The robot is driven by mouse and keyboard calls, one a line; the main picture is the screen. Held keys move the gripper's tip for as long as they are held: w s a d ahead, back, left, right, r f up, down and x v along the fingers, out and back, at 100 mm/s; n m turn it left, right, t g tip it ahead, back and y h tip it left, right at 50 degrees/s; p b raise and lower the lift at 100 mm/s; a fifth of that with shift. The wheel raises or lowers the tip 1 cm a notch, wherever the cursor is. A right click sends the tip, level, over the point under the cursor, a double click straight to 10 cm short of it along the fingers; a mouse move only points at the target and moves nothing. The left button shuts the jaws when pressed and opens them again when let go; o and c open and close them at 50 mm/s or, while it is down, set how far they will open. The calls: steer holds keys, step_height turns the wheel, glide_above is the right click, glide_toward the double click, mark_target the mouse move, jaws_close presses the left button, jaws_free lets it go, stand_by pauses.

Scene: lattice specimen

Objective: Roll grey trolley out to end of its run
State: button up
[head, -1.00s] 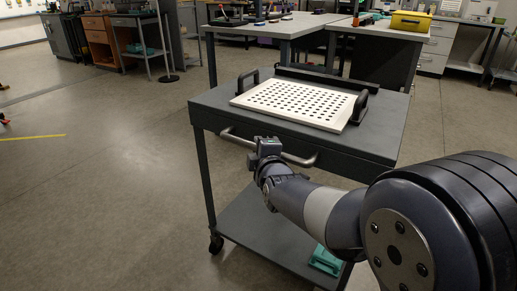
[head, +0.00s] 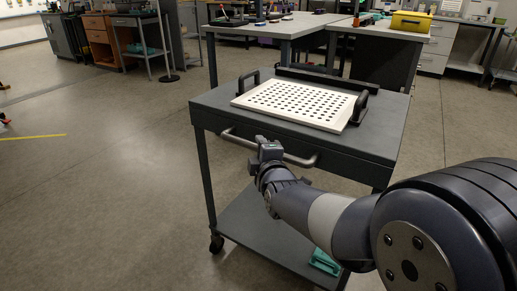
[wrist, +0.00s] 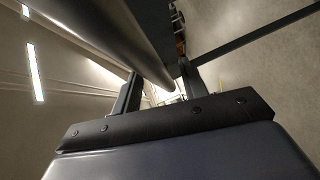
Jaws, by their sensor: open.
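The grey trolley (head: 300,138) stands in the middle of the head view, with a flat top, a lower shelf and a caster at its near left leg. A grey bar handle (head: 298,160) runs along its near side. My gripper (head: 266,143) is at the middle of this handle. In the wrist view the two fingers of my gripper (wrist: 160,88) stand apart, and the handle bar (wrist: 118,35) crosses close in front of the camera toward them. I cannot tell whether the bar lies fully between the fingers.
A white perforated plate (head: 298,104) lies on the trolley top between black handles. A teal object (head: 324,262) is on the lower shelf. A light-topped workbench (head: 290,25) stands close behind the trolley. The floor (head: 100,190) to the left is clear.

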steer(key=p+v, duration=0.2)
steer(key=v, duration=0.7)
steer(key=shift+s, duration=0.25)
steer(key=shift+o, duration=0.6)
stand_by(0.5)
